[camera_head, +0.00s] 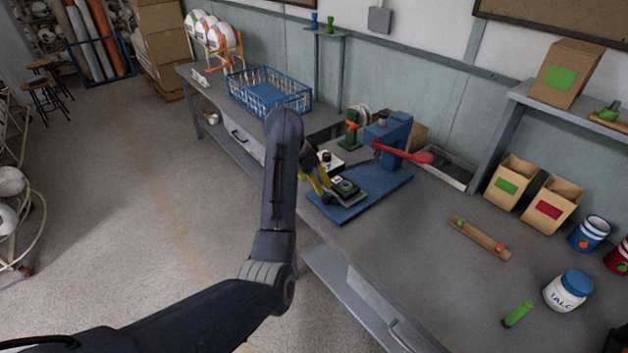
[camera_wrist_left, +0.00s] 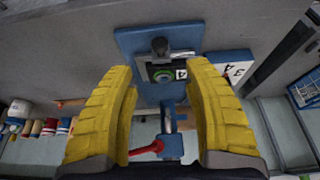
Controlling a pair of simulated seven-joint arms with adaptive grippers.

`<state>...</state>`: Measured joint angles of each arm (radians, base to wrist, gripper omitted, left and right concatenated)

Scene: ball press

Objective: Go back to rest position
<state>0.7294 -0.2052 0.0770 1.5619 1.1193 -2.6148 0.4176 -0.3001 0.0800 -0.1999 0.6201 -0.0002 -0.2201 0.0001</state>
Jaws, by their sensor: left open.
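My left gripper (camera_head: 318,180) has yellow fingers and hangs at the near side of the blue press (camera_head: 388,132) on the bench. In the left wrist view the fingers (camera_wrist_left: 159,72) are wide apart with nothing gripped between them. The press stands on a blue base plate (camera_head: 382,188) and has a red lever (camera_head: 405,153) pointing right. A dark plate with a green round part (camera_head: 346,187) lies on the base, just beside the fingers. My right gripper is not seen.
A blue basket (camera_head: 270,92) stands at the bench's far left. A wooden strip (camera_head: 480,239), a green stick (camera_head: 517,314), a talc jar (camera_head: 568,291) and cardboard bins (camera_head: 510,184) occupy the right. A shelf (camera_head: 570,112) rises behind. The bench front middle is clear.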

